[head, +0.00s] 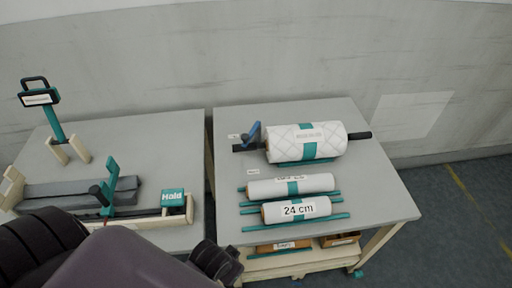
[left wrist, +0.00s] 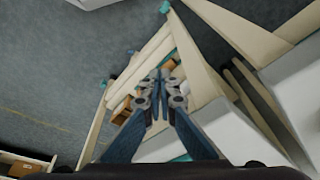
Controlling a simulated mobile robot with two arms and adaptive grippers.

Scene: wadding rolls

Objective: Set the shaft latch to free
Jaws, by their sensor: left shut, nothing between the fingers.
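The shaft latch, seemingly the blue lever (head: 252,132), stands tilted up at the left end of the dark shaft (head: 360,135) on the right table. Its setting is too small to read. The shaft carries a thick white quilted roll (head: 285,143) with a teal band. My left gripper (left wrist: 160,76) shows in the left wrist view with its blue fingers together and empty. It is away from the latch, with the table's wooden legs beyond it. In the head view my left arm fills the lower left and its fingers do not show. My right gripper is out of view.
Two thinner white rolls, one (head: 290,186) behind one labelled 24 cm (head: 297,209), lie on teal rails at the front of the right table (head: 385,200). The left table holds a grey roll (head: 60,192) and a box labelled Hald (head: 173,198). A narrow gap separates the tables.

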